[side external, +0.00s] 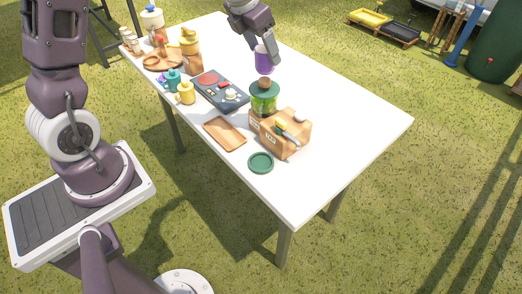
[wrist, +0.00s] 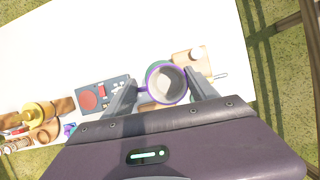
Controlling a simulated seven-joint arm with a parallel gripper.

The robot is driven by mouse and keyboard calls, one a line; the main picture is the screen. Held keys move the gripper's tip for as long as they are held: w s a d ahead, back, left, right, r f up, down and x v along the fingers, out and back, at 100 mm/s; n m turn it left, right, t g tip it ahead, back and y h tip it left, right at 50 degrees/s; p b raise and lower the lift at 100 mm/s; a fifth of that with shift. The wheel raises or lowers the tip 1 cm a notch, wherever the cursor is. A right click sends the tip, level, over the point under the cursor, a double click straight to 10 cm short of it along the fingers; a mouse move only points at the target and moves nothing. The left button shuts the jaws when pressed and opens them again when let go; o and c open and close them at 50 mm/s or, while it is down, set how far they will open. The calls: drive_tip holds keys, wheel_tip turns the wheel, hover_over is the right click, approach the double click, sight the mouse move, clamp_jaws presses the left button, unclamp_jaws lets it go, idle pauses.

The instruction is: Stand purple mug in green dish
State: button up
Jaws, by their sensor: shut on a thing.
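The purple mug (side external: 264,62) hangs upright under my gripper (side external: 255,44), above the far side of the white table. In the wrist view the mug (wrist: 166,84) sits between the two fingers of my gripper (wrist: 166,92), its open top facing the camera and its handle to the left. My gripper is shut on it. The green dish (side external: 261,162) lies flat and empty near the table's front edge, well away from the mug in the side view. I cannot make out the dish in the wrist view.
A green jar with a brown lid (side external: 264,97) and a wooden crate (side external: 286,132) stand between mug and dish. A wooden tray (side external: 225,133), dark panel (side external: 221,91) and yellow mug (side external: 186,93) lie left. The table's right end (side external: 365,115) is clear.

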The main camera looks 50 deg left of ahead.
drive_tip(key=s+d+m+h, duration=0.1)
drive_tip(key=s+d+m, duration=0.3)
drive_tip(key=s+d, duration=0.5)
drive_tip(key=shift+h, duration=0.3)
wheel_tip(320, 180, down, 21)
drive_tip(key=shift+d+f, duration=0.15)
drive_tip(key=shift+f, duration=0.05)
drive_tip(key=shift+f, duration=0.15)
drive_tip(key=o, duration=1.6)
drive_tip(key=shift+o, duration=0.2)
drive_tip(key=s+a+r+m+y, duration=0.1)
drive_tip(key=s+r+m, duration=0.4)
drive_tip(key=r+m, duration=0.5)
drive_tip(key=s+a+r+m+y, duration=0.15)
drive_tip(key=s+r+m, duration=0.4)
drive_tip(key=r, duration=0.75)
drive_tip(key=s+d+r+m+t, duration=0.1)
drive_tip(key=s+d+r+m, duration=0.2)
drive_tip(key=s+r+m, duration=0.5)
drive_tip(key=s+m, duration=0.2)
drive_tip(key=m, duration=0.6)
drive_tip(key=shift+s+r+h, duration=0.25)
drive_tip(key=shift+h, duration=0.1)
